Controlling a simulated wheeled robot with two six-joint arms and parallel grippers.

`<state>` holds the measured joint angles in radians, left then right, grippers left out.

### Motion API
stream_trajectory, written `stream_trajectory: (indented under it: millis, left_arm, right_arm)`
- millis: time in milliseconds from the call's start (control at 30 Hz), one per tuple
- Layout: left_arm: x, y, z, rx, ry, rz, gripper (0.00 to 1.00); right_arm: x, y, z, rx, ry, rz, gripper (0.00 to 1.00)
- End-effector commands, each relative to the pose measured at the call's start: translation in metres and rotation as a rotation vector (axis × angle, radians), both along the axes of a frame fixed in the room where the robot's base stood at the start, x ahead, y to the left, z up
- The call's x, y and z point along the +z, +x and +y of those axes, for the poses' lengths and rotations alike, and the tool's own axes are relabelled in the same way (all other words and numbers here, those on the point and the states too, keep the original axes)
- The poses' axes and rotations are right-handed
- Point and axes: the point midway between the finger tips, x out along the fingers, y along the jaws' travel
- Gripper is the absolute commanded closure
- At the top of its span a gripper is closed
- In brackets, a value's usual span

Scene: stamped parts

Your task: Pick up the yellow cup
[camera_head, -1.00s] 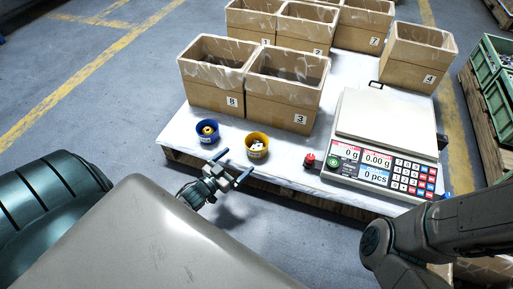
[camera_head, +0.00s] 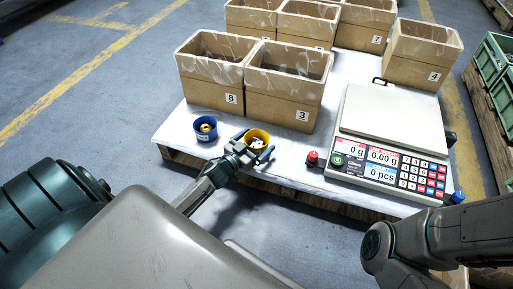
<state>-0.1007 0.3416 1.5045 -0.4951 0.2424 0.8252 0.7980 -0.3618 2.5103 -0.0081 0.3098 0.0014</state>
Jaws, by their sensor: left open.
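The yellow cup (camera_head: 257,136) stands on the white-covered table near its front edge, with small light parts inside. My left gripper (camera_head: 255,147) is open, with its two fingers reaching to the cup's near side, one at its left and one at its front right. I cannot tell whether the fingers touch the cup. The lower front of the cup is partly hidden by the gripper. My right arm comes in at the lower right, and its gripper is out of view.
A blue cup (camera_head: 205,128) with a yellow part inside stands left of the yellow cup. Cardboard boxes 8 (camera_head: 211,92) and 3 (camera_head: 284,108) stand close behind. A red button (camera_head: 312,158) and a scale (camera_head: 392,130) are to the right.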

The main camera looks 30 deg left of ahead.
Motion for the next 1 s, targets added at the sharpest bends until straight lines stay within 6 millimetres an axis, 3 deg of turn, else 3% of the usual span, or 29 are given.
stream_trajectory:
  millis: [300, 533, 1000]
  left_arm:
    - [0.0, 0.004, -0.001, 0.0, 0.0, 0.001, 0.02]
    - [0.0, 0.004, -0.001, 0.0, 0.0, 0.001, 0.45]
    - [0.01, 0.004, -0.001, 0.0, 0.0, 0.0, 0.46]
  right_arm:
    - [0.0, 0.0, 0.0, 0.0, 0.0, 0.001, 0.64]
    - [0.0, 0.0, 0.0, 0.0, 0.0, 0.0, 0.64]
    - [0.009, -0.002, 0.0, -0.002, 0.002, -0.01, 0.64]
